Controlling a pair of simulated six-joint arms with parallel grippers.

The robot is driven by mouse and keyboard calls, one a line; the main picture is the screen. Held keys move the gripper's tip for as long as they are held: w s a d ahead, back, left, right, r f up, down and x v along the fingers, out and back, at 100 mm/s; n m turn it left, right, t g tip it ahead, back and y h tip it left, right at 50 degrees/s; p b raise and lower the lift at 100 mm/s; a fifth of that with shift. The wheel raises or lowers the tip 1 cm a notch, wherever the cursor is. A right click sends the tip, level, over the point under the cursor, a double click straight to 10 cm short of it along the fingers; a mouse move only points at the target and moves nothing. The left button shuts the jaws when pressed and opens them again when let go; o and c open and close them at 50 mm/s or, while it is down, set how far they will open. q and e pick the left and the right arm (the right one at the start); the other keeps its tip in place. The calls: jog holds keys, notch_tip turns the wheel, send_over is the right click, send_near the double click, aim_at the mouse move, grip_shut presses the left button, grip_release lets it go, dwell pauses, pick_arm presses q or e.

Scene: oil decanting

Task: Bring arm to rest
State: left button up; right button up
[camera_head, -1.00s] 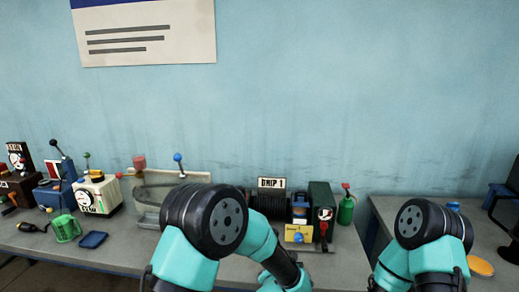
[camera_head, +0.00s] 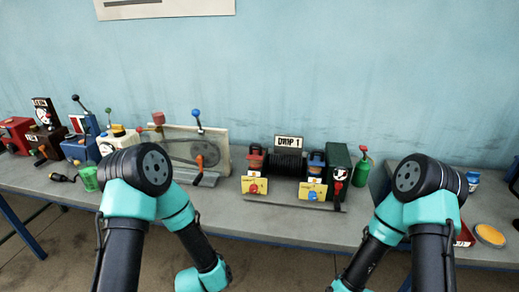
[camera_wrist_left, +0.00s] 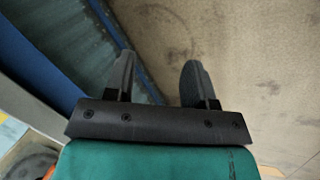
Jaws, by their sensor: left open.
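My left gripper (camera_wrist_left: 158,75) shows in the left wrist view with its two dark fingers apart and nothing between them. It hangs over bare floor, beside a blue frame part (camera_wrist_left: 35,65). In the head view the left forearm bends down in front of the workbench (camera_head: 225,212), and its gripper is out of the picture. My right arm also reaches down in front of the bench, with its gripper below the picture's edge.
Several small machines stand at left. An orange disc (camera_head: 490,235) lies at right. Floor between the arms is clear.

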pick_arm(q)
jog(key=s+a+f+m+g+h, duration=0.1)
jog(key=s+a+f+m+g, duration=0.1)
jog(key=s+a+m, duration=0.4)
jog(key=s+a+g, duration=0.1)
jog(key=s+a, duration=0.1)
jog(key=s, duration=0.2)
jog(key=shift+s+a+f+m, duration=0.15)
jog(key=shift+s+f+m, duration=0.15)
jog(key=shift+f+m, duration=0.1)
